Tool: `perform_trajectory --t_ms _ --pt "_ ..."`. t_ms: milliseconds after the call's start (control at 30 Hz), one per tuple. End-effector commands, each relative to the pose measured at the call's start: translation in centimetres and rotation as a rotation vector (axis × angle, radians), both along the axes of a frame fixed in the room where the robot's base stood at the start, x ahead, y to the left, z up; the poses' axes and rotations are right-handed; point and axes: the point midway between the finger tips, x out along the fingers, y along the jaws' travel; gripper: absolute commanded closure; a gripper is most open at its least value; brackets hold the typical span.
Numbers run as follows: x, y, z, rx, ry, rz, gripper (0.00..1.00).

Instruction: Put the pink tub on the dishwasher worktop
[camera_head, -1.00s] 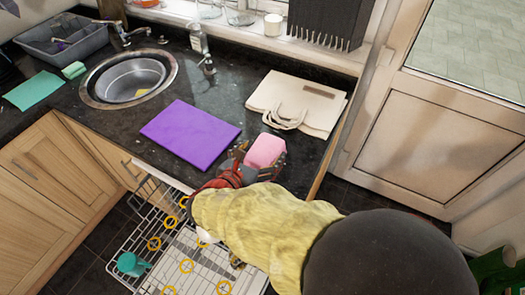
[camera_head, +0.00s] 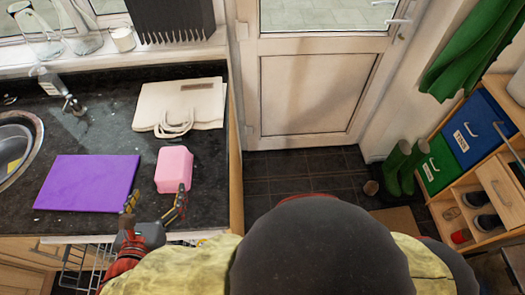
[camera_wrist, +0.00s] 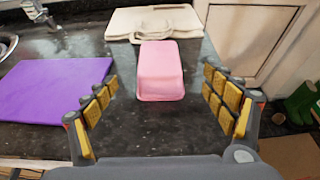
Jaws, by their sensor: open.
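The pink tub (camera_head: 174,169) stands on the dark granite worktop (camera_head: 212,203), right of the purple board and in front of the cream bag. In the wrist view the pink tub (camera_wrist: 160,71) is ahead of my gripper, centred between the fingers and apart from them. My gripper (camera_head: 155,203) is open and empty at the worktop's front edge. Its yellow-padded fingers (camera_wrist: 163,100) are spread wide in the wrist view. The dishwasher rack (camera_head: 85,268) shows below the worktop edge, mostly hidden by my arm.
A purple board (camera_head: 88,183) lies left of the tub. A cream bag (camera_head: 180,104) lies behind it. The sink (camera_head: 15,150) is at the far left. The worktop ends at the right; a door (camera_head: 305,95) and open floor lie beyond.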

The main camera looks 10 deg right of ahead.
Motion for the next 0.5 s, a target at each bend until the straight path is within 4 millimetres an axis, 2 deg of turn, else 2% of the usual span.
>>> perform_trajectory --t_ms 67,167,267,333,500 --pt "0.6 -0.8 0.3 0.019 0.009 -0.03 0.16" --pt "2.2 -3.6 1.0 0.084 0.041 -0.132 0.16" --pt "4.2 -8.3 2.0 0.196 0.087 -0.304 0.16" --pt "5.3 -12.1 2.7 0.296 0.121 -0.447 0.16" --pt "6.1 -20.6 4.0 0.555 0.175 -0.785 0.16"
